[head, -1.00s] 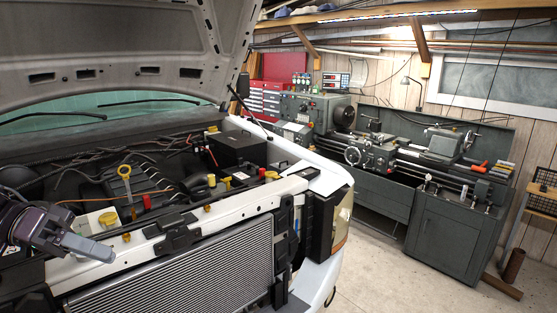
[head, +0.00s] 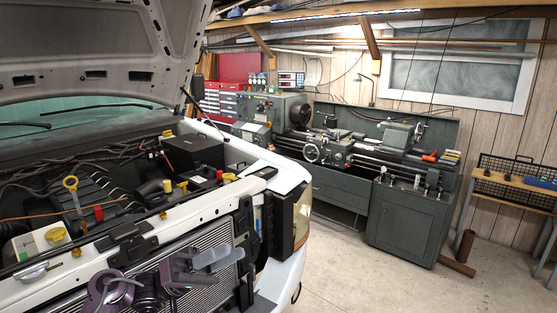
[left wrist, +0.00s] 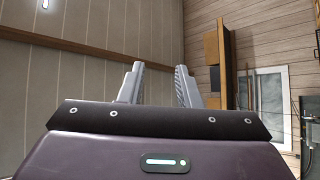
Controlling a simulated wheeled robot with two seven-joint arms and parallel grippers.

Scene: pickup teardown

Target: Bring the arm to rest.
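My left gripper (head: 226,268) is in front of the truck's radiator grille (head: 190,250), low in the head view. Its two pale grey fingers stand apart with nothing between them. In the left wrist view the gripper (left wrist: 158,72) also shows open and empty, facing the wall and ceiling. Part of my left arm is cut off by the bottom edge of the head view. My right gripper is in neither view.
The white pickup's front (head: 285,175) with its raised hood (head: 100,40) fills the left. A yellow-ringed dipstick (head: 70,184) stands in the engine bay. A grey lathe (head: 340,150) stands behind. The concrete floor (head: 345,270) is clear at right.

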